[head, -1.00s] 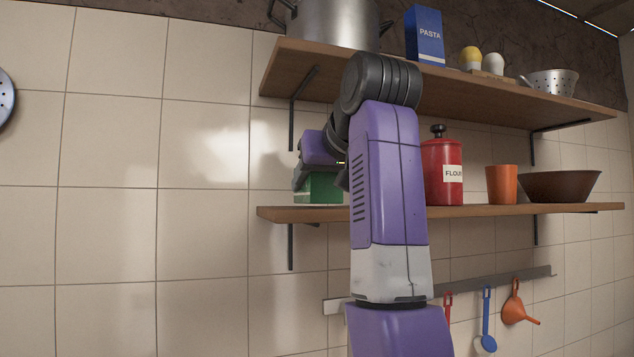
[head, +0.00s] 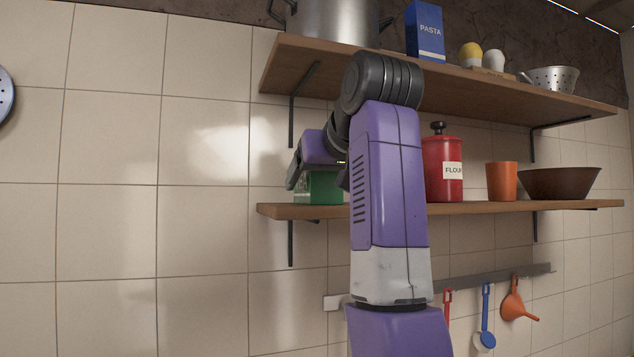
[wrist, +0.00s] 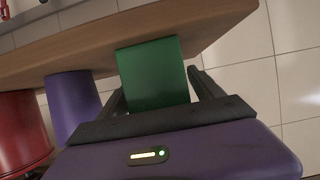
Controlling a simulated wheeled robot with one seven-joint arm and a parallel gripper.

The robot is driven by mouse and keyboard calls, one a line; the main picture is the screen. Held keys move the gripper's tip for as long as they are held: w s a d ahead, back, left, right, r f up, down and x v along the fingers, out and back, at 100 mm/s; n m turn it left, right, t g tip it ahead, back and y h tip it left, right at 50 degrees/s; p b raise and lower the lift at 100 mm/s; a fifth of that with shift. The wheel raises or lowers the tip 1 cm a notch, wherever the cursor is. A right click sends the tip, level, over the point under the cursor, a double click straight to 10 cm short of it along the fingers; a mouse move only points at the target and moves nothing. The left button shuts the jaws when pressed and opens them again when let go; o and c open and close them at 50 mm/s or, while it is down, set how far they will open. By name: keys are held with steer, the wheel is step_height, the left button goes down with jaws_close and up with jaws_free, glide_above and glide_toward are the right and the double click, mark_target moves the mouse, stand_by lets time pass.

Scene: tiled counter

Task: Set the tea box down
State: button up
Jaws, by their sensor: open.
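The green tea box (head: 320,188) stands upright on the left end of the lower wooden shelf (head: 460,208). My gripper (head: 317,176) reaches it from above with its fingers spread. In the wrist view, the tea box (wrist: 154,74) lies between the two dark fingers of my gripper (wrist: 160,92). A gap shows between the box and the finger on the right; the other finger is close to the box, and I cannot tell if it touches. My arm hides the shelf just right of the box in the head view.
A red flour canister (head: 443,168), an orange cup (head: 502,182) and a brown bowl (head: 560,183) stand farther right. A purple cylinder (wrist: 73,103) is near the box in the wrist view.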

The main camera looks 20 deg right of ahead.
steer(key=b+v, duration=0.8)
steer(key=v, duration=0.4)
steer(key=shift+f, duration=0.1)
stand_by(0.4)
